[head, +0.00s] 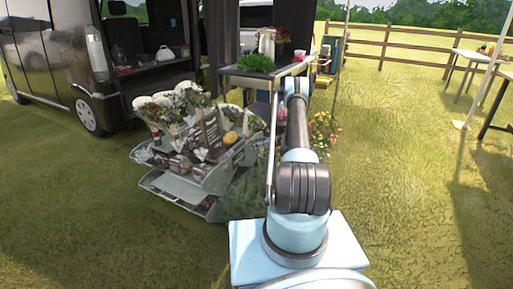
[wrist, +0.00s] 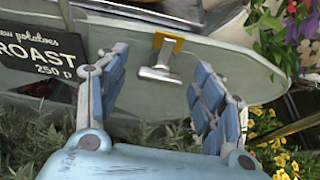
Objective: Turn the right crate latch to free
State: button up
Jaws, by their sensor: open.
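In the wrist view a silver latch (wrist: 158,74) with a yellow bracket (wrist: 168,41) sits on the side of a pale grey-green crate (wrist: 240,68). My gripper (wrist: 160,62) is open, with its blue-padded fingers on either side of the latch in the picture. The fingers look apart from the latch, and nothing is held. Whether this latch is the right one cannot be told from this view. In the head view the tiered flower stand (head: 185,178) is left of my arm; the latch and gripper cannot be made out there.
A black sign (wrist: 38,50) and green herbs (wrist: 140,132) are close to my gripper; yellow flowers (wrist: 285,160) are at lower right. In the head view a table (head: 270,72) with plants stands behind my arm, and a van (head: 60,60) is at left.

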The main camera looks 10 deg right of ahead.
jog(key=shift+c, duration=0.3)
jog(key=c, duration=1)
jog(key=shift+d, duration=0.1)
jog(key=shift+s+a+f+n+t+h, duration=0.25)
jog(key=shift+n+t, duration=0.9)
jog(key=shift+n, duration=0.9)
jog(key=shift+s+a+f+n+t+h, duration=0.15)
jog(key=shift+n+t+h, duration=0.2)
jog(key=shift+n+t, duration=1.2)
jog(key=shift+s+a+f+n+t+h, duration=0.2)
jog(key=shift+n+t, duration=0.5)
jog(key=shift+n, duration=1.8)
jog(key=shift+w+r, duration=0.1)
